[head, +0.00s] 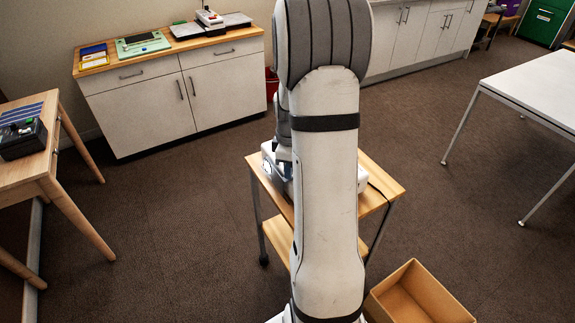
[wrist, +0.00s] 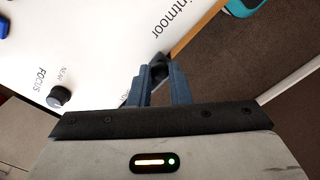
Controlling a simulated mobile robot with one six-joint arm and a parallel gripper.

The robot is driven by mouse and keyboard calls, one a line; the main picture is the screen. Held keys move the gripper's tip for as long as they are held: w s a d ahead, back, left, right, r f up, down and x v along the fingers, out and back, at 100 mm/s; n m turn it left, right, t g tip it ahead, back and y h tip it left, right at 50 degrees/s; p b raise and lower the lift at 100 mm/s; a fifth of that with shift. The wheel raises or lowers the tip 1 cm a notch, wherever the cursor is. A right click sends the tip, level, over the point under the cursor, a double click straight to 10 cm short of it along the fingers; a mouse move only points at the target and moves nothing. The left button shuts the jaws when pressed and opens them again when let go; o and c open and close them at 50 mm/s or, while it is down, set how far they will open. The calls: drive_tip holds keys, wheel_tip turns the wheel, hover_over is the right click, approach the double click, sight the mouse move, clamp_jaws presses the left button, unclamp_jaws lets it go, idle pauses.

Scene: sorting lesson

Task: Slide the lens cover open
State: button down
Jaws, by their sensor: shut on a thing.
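A white projector-like device (head: 269,160) stands on a small wooden cart, mostly hidden behind my arm in the head view. In the wrist view its white top (wrist: 100,45) fills the upper left, with the printed words FOCUS and NEAR beside a black round knob (wrist: 59,96). My gripper (wrist: 158,80) has its blue fingers shut on a small dark knob (wrist: 159,65) near the device's edge. That knob appears to belong to the lens cover; the cover itself and the lens are hidden, so I cannot tell how far open it stands.
The wooden cart (head: 383,186) has little bare top around the device. An open cardboard box (head: 420,295) stands on the floor at the lower right. A wooden table (head: 30,165) is at left, a white table (head: 535,85) at right, and a cabinet (head: 180,95) behind.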

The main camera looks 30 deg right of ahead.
drive_tip(key=shift+s, duration=0.1)
drive_tip(key=c, duration=1.3)
unclamp_jaws()
drive_tip(key=shift+c, duration=0.2)
drive_tip(key=shift+s, duration=0.1)
wheel_tip(320, 180, up, 8)
drive_tip(key=shift+f+b, duration=0.1)
drive_tip(key=shift+b, duration=0.2)
drive_tip(key=s+a+r+m+t, duration=0.1)
drive_tip(key=s+a+r+m, duration=0.2)
drive_tip(key=s+a, duration=0.5)
drive_tip(key=s+a+r+m+t, duration=0.2)
drive_tip(key=s+a+r+m, duration=0.2)
drive_tip(key=s+a, duration=0.5)
drive_tip(key=a+m, duration=0.1)
drive_tip(key=a, duration=0.2)
drive_tip(key=shift+m, duration=0.3)
